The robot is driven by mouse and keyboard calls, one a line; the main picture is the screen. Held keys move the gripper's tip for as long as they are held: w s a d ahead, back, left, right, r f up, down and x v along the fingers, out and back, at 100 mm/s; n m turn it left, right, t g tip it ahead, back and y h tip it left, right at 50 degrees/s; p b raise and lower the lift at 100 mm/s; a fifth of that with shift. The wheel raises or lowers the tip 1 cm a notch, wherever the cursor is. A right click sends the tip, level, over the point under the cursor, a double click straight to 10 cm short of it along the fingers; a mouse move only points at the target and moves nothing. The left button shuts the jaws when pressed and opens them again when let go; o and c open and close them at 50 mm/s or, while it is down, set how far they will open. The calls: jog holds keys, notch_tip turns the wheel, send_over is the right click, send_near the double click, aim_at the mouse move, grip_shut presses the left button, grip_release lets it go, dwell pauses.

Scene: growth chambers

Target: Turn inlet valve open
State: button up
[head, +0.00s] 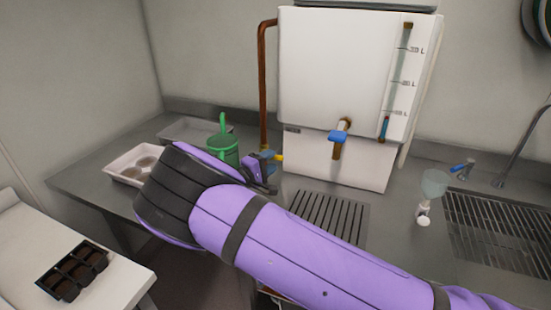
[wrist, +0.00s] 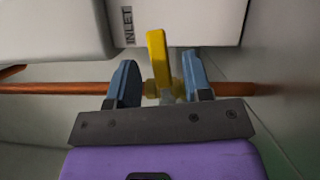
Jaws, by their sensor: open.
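The inlet valve has a yellow lever (wrist: 158,62) on a copper pipe (wrist: 60,88). In the wrist view the lever lies roughly across the pipe. The word INLET is on a label (wrist: 128,27) beside it. My gripper (wrist: 158,78) is open, with one blue-grey finger on each side of the lever. Gaps show between the lever and both fingers. In the head view my gripper (head: 264,166) is at the pipe's lower end, left of the white tank (head: 335,60), and the yellow lever tip (head: 279,157) shows beside it. My arm partly hides the valve's surroundings.
A tray with round dishes (head: 122,165) is further left. The tank's blue-handled tap (head: 339,136) is to the right, above a drain grate (head: 330,215).

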jog(key=shift+x, duration=1.4)
grip_shut()
jog(key=shift+r, duration=0.1)
jog(key=n, duration=0.1)
jog(key=r+n+t, duration=0.1)
jog(key=n, duration=0.2)
jog(key=shift+w+a+r+n+t+h, duration=0.1)
jog(key=shift+a+r+n+t+h, duration=0.2)
jog(key=shift+r, duration=0.1)
jog(key=shift+w+a+r+n+t+y, duration=0.15)
jog(key=shift+a+r+n+t, duration=0.25)
jog(key=shift+n, duration=0.55)
jog(key=shift+a+r+n+t+y, duration=0.15)
jog(key=shift+n+t, duration=0.3)
jog(key=shift+n, duration=0.45)
jog(key=shift+w+a+r+n+t+y, duration=0.1)
jog(key=shift+a+r+n+t+y, duration=0.25)
jog(key=shift+n, duration=0.6)
jog(key=shift+d, duration=0.15)
